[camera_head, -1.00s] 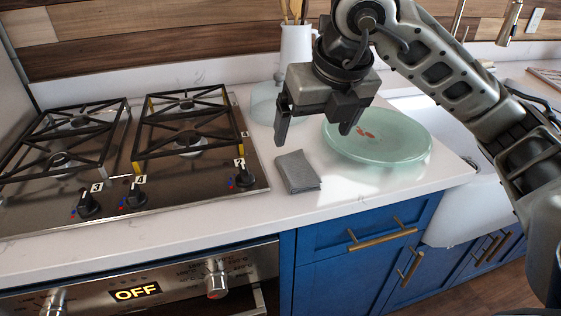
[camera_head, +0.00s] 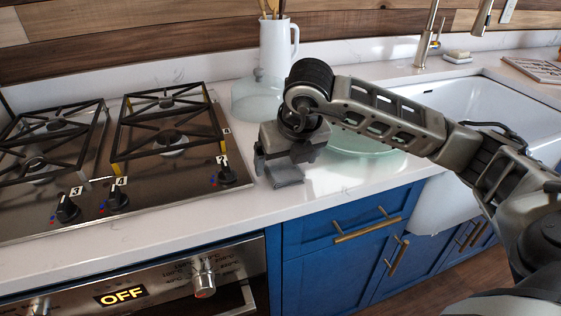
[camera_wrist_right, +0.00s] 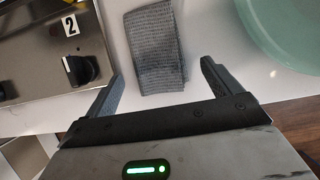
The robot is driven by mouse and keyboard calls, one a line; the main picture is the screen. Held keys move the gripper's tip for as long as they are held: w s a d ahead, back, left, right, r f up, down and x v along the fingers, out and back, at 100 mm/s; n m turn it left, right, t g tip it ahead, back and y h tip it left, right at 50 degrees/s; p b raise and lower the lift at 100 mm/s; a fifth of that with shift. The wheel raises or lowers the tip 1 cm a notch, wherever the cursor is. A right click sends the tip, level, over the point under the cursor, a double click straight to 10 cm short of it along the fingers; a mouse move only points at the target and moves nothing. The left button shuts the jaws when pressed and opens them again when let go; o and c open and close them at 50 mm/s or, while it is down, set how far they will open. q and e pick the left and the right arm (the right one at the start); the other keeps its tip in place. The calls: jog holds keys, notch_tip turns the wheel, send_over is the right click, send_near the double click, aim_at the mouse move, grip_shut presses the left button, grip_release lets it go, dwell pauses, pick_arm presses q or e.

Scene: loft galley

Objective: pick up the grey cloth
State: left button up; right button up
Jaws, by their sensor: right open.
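The grey cloth (camera_head: 287,180) lies folded on the white counter, just right of the stove, partly hidden by my right gripper in the head view. In the right wrist view the cloth (camera_wrist_right: 155,45) is a ribbed grey rectangle. My right gripper (camera_head: 281,166) is open and close above the cloth, pointing down. In the right wrist view, the fingers of my right gripper (camera_wrist_right: 162,72) stand apart on either side of the cloth's near end, with nothing held. I cannot tell the exact height left. My left gripper is not in view.
The stove (camera_head: 120,190) with black grates and knobs is close on the left. A pale green dish (camera_head: 365,148) lies right of the cloth, partly behind my arm. A glass dome (camera_head: 256,98) and a white pitcher (camera_head: 277,50) stand behind. The sink (camera_head: 470,100) is at right.

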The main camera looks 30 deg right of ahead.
jog(key=shift+x, duration=1.05)
jog(key=c, duration=1.1)
jog(key=shift+o, duration=0.2)
jog(key=shift+r, duration=0.15)
